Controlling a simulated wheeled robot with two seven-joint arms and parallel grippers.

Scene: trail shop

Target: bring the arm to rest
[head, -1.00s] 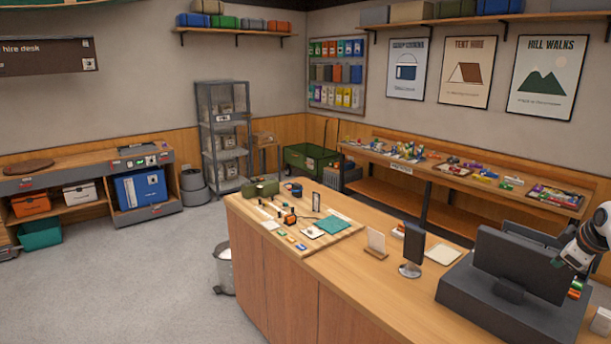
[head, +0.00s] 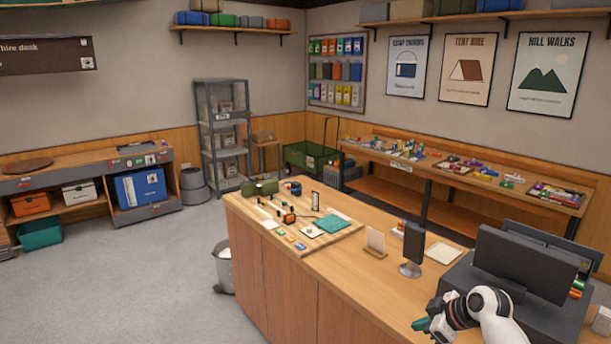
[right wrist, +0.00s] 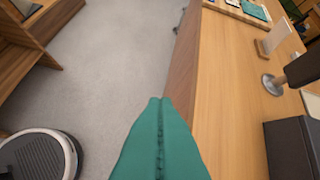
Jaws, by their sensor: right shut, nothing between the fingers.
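My right gripper (head: 420,325) is at the lower right of the head view, by the counter's near edge and in front of the till. Its teal fingers are together with nothing between them. In the right wrist view the shut fingers (right wrist: 160,130) point along the counter's edge, with grey floor to their left. My right arm (head: 490,315) comes in from the bottom, white and black. My left gripper does not show.
The wooden counter (head: 400,289) carries a black till (head: 525,262), a small screen on a stand (head: 413,248), a card holder (head: 375,243) and a board (head: 345,240) with small goods. A bin (head: 223,268) stands beside the counter. The floor (head: 110,290) at left is clear.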

